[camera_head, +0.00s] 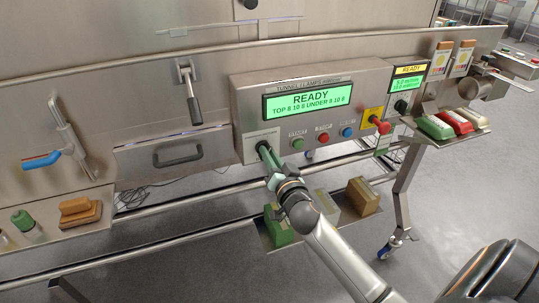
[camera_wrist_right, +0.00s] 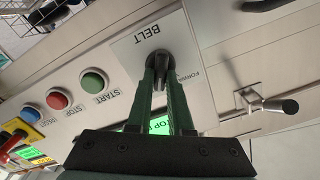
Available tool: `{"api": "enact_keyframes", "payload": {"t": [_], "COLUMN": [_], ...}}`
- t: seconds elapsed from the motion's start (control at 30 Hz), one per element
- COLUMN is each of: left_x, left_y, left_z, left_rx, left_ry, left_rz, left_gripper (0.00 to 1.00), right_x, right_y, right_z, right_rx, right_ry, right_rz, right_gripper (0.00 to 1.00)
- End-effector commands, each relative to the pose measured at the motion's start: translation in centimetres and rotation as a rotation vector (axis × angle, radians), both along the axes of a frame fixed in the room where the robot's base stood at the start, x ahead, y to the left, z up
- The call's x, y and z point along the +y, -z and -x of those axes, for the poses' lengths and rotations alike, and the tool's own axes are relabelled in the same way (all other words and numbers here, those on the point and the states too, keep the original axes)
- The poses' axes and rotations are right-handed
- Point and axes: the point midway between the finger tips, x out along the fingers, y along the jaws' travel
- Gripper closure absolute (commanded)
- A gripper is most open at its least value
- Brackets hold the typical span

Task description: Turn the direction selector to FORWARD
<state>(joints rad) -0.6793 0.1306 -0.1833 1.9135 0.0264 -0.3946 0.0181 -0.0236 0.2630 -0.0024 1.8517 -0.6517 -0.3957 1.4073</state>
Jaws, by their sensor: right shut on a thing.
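The direction selector (camera_head: 262,146) is a black knob at the lower left of the steel control panel (camera_head: 246,101). In the wrist view the selector (camera_wrist_right: 158,67) sits on a pale plate lettered BELT, with a partly covered word beginning "FORW" beside it. My right gripper (camera_head: 268,156) reaches up to the knob from below. In the wrist view its two green fingers (camera_wrist_right: 161,80) are shut on the knob, one on each side. The fingers hide much of the knob and some lettering, so I cannot tell which position it points to. My left gripper is not in view.
Green, red and blue push buttons (camera_head: 323,137) are right of the selector, then a red switch on a yellow plate (camera_head: 373,118). A green display (camera_head: 308,101) reads READY. A drawer handle (camera_head: 178,155) and a lever (camera_head: 191,92) are to the left. Blocks stand on a low shelf (camera_head: 262,238).

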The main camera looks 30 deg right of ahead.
Motion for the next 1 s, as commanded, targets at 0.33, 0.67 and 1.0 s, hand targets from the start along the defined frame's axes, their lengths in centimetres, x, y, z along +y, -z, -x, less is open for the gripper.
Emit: {"api": "enact_keyframes", "payload": {"t": [0.33, 0.67, 1.0], "left_x": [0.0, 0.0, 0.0], "left_y": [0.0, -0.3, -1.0], "left_z": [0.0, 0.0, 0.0], "left_rx": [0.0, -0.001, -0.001], "left_ry": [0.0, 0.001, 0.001], "left_rz": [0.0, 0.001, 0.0], "left_gripper": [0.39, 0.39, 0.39], "right_x": [0.0, 0.1, 0.2], "right_y": [0.0, 0.0, -0.1], "right_z": [0.0, 0.0, 0.0], "right_rx": [0.0, 0.017, 0.077], "right_ry": [0.0, 0.0, 0.001], "right_rz": [0.0, 0.064, 0.315], "right_gripper": [1.0, 1.0, 1.0]}}
